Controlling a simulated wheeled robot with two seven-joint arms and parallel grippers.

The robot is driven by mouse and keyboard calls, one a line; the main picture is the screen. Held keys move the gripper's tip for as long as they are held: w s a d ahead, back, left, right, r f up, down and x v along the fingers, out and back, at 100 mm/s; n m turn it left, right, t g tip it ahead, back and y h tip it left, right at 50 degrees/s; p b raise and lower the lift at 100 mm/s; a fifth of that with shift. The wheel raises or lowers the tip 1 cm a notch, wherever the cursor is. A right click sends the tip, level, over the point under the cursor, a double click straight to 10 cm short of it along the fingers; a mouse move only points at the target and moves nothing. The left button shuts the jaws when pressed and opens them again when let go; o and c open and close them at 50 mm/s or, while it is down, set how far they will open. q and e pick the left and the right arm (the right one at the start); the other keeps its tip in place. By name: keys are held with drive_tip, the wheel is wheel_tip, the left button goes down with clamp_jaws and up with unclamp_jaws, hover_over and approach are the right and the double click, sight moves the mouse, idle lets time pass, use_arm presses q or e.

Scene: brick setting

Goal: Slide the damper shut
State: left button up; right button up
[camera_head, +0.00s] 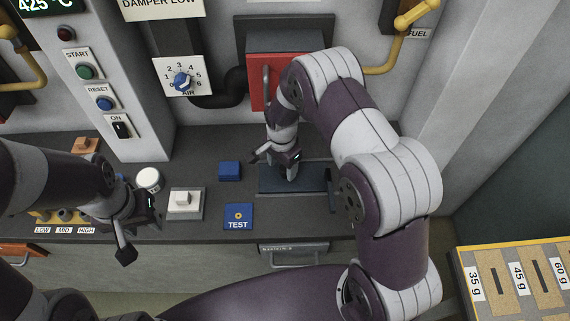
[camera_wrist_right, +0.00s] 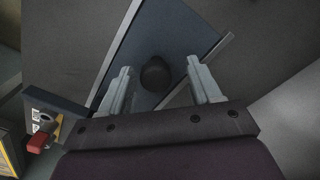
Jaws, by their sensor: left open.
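A dark blue-grey sliding plate (camera_head: 264,182) lies in a low frame on the counter, partly hidden by my right gripper. In the right wrist view, the plate (camera_wrist_right: 185,40) runs between pale rails and carries a round black knob (camera_wrist_right: 155,74). My right gripper (camera_head: 275,166) points down over it. Its two fingers (camera_wrist_right: 161,85) are apart, one on each side of the knob, with a gap on both sides. My left gripper (camera_head: 136,228) is open and empty above the front left of the counter.
A blue block (camera_head: 229,171), a blue TEST pad (camera_head: 238,217) and a grey switch block (camera_head: 184,203) stand left of the plate. A red panel (camera_head: 257,95) with a handle is behind. A weight tray (camera_head: 462,285) is at lower right.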

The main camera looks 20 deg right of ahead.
drive_tip(key=shift+d+r, duration=0.1)
drive_tip(key=shift+r, duration=0.15)
wheel_tip(320, 180, up, 12)
drive_tip(key=b, duration=0.2)
drive_tip(key=shift+s, duration=0.1)
drive_tip(key=s+d+r+n, duration=0.1)
drive_tip(key=s+d+n, duration=0.1)
drive_tip(key=s+n, duration=0.4)
drive_tip(key=s+d+r+n+t, duration=0.1)
drive_tip(key=s+n, duration=0.4)
drive_tip(key=s, duration=0.5)
drive_tip(key=shift+s+d+r+n, duration=0.25)
drive_tip(key=shift+d+n, duration=0.15)
drive_tip(key=shift+d, duration=0.35)
